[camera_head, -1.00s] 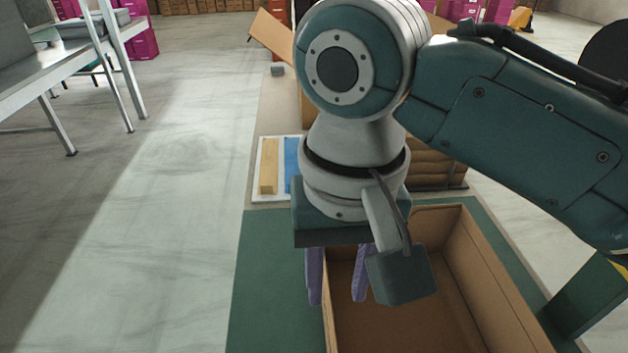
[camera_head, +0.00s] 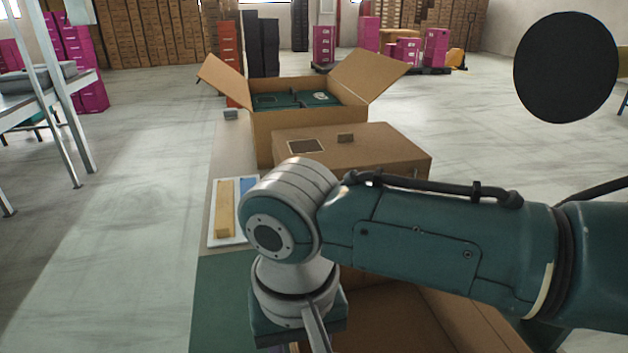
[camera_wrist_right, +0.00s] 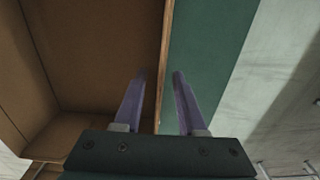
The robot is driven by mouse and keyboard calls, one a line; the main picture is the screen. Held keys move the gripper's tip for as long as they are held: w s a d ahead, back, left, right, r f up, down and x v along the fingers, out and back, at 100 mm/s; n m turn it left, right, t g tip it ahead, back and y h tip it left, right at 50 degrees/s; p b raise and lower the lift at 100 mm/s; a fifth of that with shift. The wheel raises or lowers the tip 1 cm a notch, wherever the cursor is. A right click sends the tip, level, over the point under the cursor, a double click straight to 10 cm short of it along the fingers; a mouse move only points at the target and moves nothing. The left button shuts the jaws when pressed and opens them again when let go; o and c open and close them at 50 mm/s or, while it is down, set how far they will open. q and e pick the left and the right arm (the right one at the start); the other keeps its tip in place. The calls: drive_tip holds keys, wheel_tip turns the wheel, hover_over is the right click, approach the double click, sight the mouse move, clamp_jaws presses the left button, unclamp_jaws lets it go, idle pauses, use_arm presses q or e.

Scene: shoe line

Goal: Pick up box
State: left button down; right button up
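An open, empty brown cardboard box (camera_head: 470,315) lies at the bottom of the head view, partly hidden by my right arm and cut off by the frame edge. In the right wrist view, the box's side wall (camera_wrist_right: 165,50) runs between the two purple fingers of my right gripper (camera_wrist_right: 160,88). The fingers are apart, one inside the box and one outside, with visible gaps to the wall. In the head view the fingers are mostly hidden below the wrist. My left gripper is not in view.
The box rests on a green mat (camera_head: 222,300). Behind it are a closed brown carton (camera_head: 380,155), an open-flapped carton (camera_head: 262,135) with dark green boxes, and a white tray (camera_head: 212,240) holding a tan block and a blue item. Open floor lies left.

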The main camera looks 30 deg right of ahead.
clamp_jaws()
idle(1.4)
